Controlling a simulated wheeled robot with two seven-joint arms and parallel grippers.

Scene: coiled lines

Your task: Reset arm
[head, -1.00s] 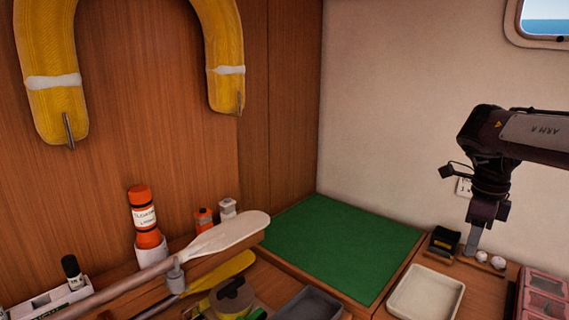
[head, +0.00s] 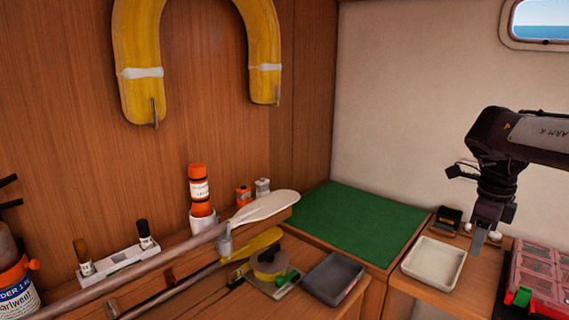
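My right arm comes in from the right edge, and its dark gripper (head: 478,240) points down. Its grey fingertip shows edge-on over the wooden counter, just right of a white tray (head: 434,263). I see no object held in it, but the finger gap is hidden from this side. My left gripper is not seen for certain. Two short dark prongs (head: 9,192) poke in at the left edge, and I cannot tell what they belong to.
A green mat (head: 357,222) lies bare at the back corner. A grey tray (head: 332,278), tape roll (head: 270,264), paddles (head: 265,207) and orange flare canister (head: 199,190) stand left. A compartment box (head: 541,272) is at right. A yellow lifebuoy (head: 140,72) hangs on the wall.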

